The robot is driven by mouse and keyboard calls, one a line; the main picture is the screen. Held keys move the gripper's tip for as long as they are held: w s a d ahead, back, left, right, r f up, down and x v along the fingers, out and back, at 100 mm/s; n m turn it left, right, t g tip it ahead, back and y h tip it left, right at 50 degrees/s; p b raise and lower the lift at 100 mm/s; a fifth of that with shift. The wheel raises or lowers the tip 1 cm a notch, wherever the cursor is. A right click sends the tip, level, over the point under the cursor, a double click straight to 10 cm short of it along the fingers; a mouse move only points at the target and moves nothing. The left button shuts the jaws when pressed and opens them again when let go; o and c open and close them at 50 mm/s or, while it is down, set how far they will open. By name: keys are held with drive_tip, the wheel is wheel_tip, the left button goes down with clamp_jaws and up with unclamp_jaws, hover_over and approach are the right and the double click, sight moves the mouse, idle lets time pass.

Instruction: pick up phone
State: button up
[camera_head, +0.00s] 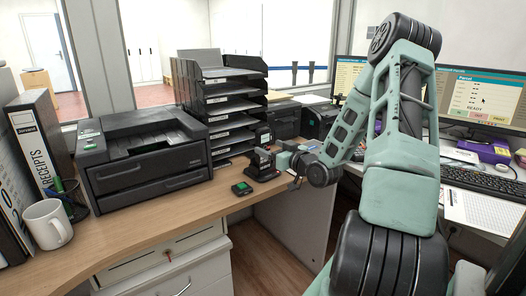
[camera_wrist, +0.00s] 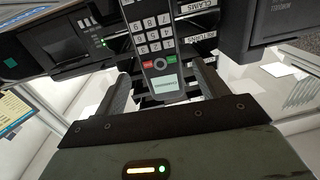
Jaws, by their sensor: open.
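The phone (camera_wrist: 155,40) is a dark handset with a keypad, a red and a green button and a small lit screen. In the wrist view it stands between the two fingers of my gripper (camera_wrist: 163,84), its screen end toward the palm. The fingers are open, with a gap on each side of the phone. In the head view my gripper (camera_head: 276,160) is small and partly hidden, beside the dark phone and stand (camera_head: 262,163) on the wooden counter. I cannot make out the contact there.
A small black device with a green top (camera_head: 241,188) lies left of the stand. A black printer (camera_head: 143,165) and a letter-tray stack (camera_head: 218,105) stand behind. A white mug (camera_head: 47,224) and pen holder (camera_head: 72,203) are at left. The front counter (camera_head: 160,235) is clear.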

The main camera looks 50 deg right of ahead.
sight(265, 144)
drive_tip(key=shift+w+d+r, duration=0.1)
drive_tip(key=shift+w+d, duration=0.1)
drive_tip(key=shift+w, duration=1.4)
drive_tip(key=shift+w+d+r, duration=0.1)
drive_tip(key=shift+w+d, duration=0.1)
drive_tip(key=shift+w, duration=1.35)
drive_tip(key=c, duration=1.2)
